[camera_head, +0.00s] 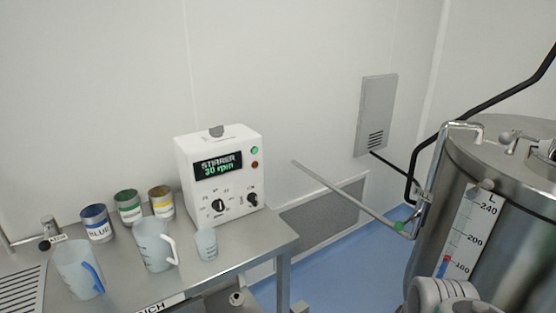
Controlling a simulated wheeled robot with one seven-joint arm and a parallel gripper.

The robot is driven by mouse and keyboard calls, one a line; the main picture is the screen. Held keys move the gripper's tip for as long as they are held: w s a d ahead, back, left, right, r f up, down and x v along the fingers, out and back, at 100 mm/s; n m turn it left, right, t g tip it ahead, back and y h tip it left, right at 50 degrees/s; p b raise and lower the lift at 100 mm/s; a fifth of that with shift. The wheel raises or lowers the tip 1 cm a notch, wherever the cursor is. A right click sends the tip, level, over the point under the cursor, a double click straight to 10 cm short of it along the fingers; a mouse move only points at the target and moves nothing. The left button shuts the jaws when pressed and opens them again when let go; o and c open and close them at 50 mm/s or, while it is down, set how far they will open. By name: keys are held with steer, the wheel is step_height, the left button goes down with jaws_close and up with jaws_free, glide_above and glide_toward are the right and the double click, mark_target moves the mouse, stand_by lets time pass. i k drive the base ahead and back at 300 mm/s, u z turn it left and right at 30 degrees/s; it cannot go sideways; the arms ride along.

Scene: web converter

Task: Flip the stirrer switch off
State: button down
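The white stirrer control box (183,185) stands at the back right of the steel bench. Its dark display (218,165) reads "STIRRER 30 rpm" in green. A green lamp (255,151) looks brighter than the dark red one (255,165) below it. On the lower front are a black dial (218,206) with a scale around it and a second black rotary knob (252,199) to its right, with small labels I cannot read. A small grey rounded piece (216,131) sits on top of the box. My gripper's fingers are not in view; a pale rounded part of my arm shows at the bottom right.
Paint cans and translucent jugs stand on the bench (265,237) left of the box; a small beaker (206,244) stands close before it. A steel tank (425,240) fills the right, with a pipe (350,196) reaching left. Blue floor lies between.

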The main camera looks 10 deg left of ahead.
mark_target(251, 197)
steer(key=i, duration=1.4)
steer(key=u, duration=2.65)
